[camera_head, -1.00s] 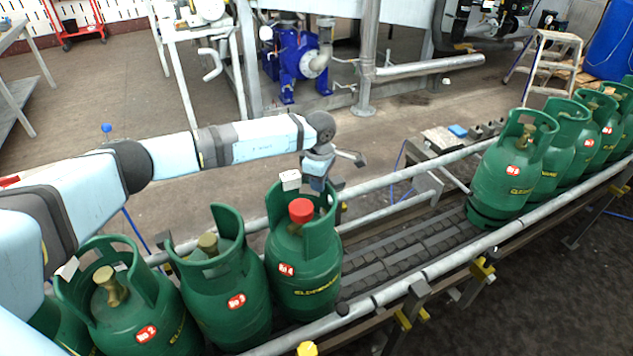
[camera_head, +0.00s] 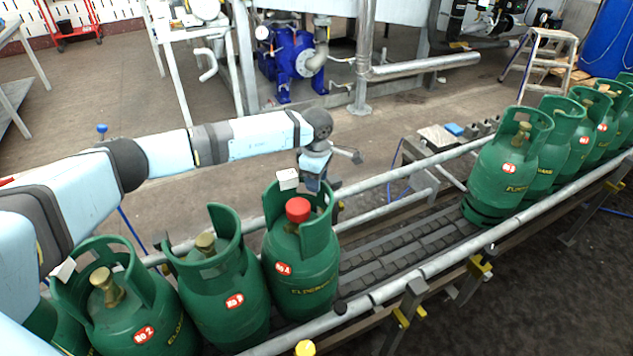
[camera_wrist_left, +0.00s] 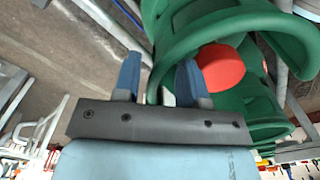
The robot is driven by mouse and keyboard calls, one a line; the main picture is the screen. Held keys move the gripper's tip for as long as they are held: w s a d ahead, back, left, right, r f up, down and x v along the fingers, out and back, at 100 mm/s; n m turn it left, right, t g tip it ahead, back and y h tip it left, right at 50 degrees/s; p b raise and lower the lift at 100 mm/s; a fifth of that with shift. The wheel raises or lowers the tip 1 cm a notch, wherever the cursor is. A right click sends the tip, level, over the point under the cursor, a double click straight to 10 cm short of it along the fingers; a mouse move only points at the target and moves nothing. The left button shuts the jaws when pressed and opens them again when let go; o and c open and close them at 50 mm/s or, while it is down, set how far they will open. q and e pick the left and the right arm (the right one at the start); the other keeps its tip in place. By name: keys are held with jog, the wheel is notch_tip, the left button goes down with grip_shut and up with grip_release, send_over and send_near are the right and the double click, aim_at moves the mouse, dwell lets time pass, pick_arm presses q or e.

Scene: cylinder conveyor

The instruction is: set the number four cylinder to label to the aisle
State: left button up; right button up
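The number four cylinder (camera_head: 300,270) is green with a red cap (camera_head: 298,210). It stands upright on the conveyor, its red-edged No 4 label (camera_head: 283,268) toward the lower left of its visible side. My left gripper (camera_head: 318,180) is at the top of its collar, fingers down. In the left wrist view my left gripper (camera_wrist_left: 157,78) has its fingers apart, with the green collar (camera_wrist_left: 205,28) edge showing between them and the red cap (camera_wrist_left: 219,69) beside the right finger. I cannot tell whether they touch the collar. My right gripper is out of view.
The number three cylinder (camera_head: 218,290) stands close on the left, the number two cylinder (camera_head: 135,310) beyond it. Several more green cylinders (camera_head: 508,175) stand on the right. The conveyor (camera_head: 400,250) between is bare. Its front rail (camera_head: 425,278) runs along the near side.

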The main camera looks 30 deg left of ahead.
pick_arm(q)
notch_tip(320, 180, up, 13)
jog(key=shift+p, duration=0.35)
jog(key=shift+d+f, duration=0.15)
